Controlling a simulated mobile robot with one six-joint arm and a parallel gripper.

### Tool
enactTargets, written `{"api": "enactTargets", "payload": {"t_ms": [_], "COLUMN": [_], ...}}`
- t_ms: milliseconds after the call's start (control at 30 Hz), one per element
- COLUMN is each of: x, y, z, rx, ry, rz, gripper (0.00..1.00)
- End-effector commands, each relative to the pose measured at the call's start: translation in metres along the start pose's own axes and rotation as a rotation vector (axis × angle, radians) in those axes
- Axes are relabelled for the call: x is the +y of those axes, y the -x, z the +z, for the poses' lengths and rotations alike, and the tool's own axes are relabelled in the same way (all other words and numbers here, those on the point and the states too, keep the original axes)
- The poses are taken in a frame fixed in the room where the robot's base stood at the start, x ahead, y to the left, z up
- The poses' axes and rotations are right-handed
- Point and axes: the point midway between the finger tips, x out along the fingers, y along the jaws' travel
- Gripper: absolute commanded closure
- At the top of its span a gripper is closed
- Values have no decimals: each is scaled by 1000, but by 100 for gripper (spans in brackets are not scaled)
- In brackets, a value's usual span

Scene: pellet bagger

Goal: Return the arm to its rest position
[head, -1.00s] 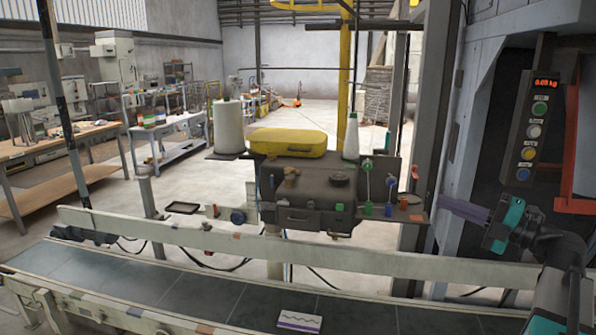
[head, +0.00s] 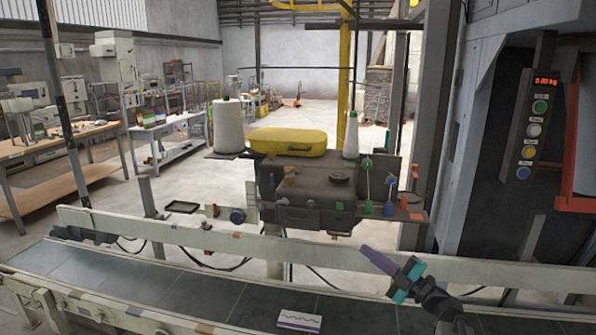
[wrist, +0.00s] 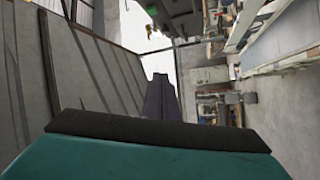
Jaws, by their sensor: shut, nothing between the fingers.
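My gripper (head: 380,262) is in the lower right of the head view, with dark purple-grey fingers and a teal body. Its fingers are together and point up and to the left, with nothing between them. It is in front of the conveyor's pale back rail, to the right of the dark sewing-machine-like unit. In the wrist view, the closed fingers (wrist: 160,97) show beyond the black and teal gripper body. Most of my arm is cut off at the lower right of the head view.
The conveyor belt (head: 190,290) crosses the foreground, with a white and purple packet (head: 299,321) on it. The dark unit (head: 305,190) carries a yellow cover (head: 287,142), with a white thread cone (head: 228,127) beside it. A button panel (head: 533,132) with a red display hangs at the right.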

Motion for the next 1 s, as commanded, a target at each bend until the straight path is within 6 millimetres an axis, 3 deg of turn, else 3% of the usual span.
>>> {"api": "enactTargets", "payload": {"t_ms": [267, 567, 767, 1000], "x": [-73, -165, -238, -328], "y": [-12, 2, 30, 82], "z": [34, 78, 104, 121], "rx": [-167, -426, -644, -922], "ry": [-167, -356, -486, -631], "rz": [69, 111, 110, 77], "gripper": [100, 100, 100, 100]}}
